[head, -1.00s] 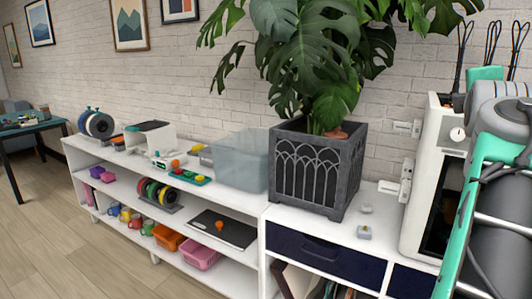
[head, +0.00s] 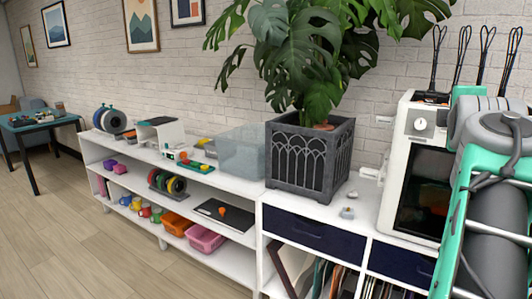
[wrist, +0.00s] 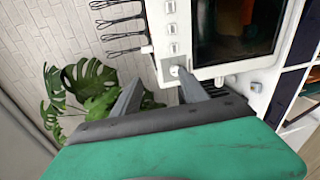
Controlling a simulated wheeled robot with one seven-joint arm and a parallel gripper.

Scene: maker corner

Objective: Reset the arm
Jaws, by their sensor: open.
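My arm, teal and grey, fills the right edge of the head view, and its gripper is out of sight there. In the wrist view my gripper (wrist: 160,92) shows two grey fingers standing apart. It is open, with nothing held between the fingers. Beyond the fingertips is the white machine (wrist: 220,70) with a dark window and a column of buttons. I cannot tell how far the fingers are from it. The same machine (head: 409,170) stands on the shelf in the head view, partly hidden by my arm.
A large plant in a grey pot (head: 309,160) stands on the white shelf unit (head: 240,262). A clear bluish box (head: 242,153) is left of it. Open wooden floor (head: 90,255) lies at the left.

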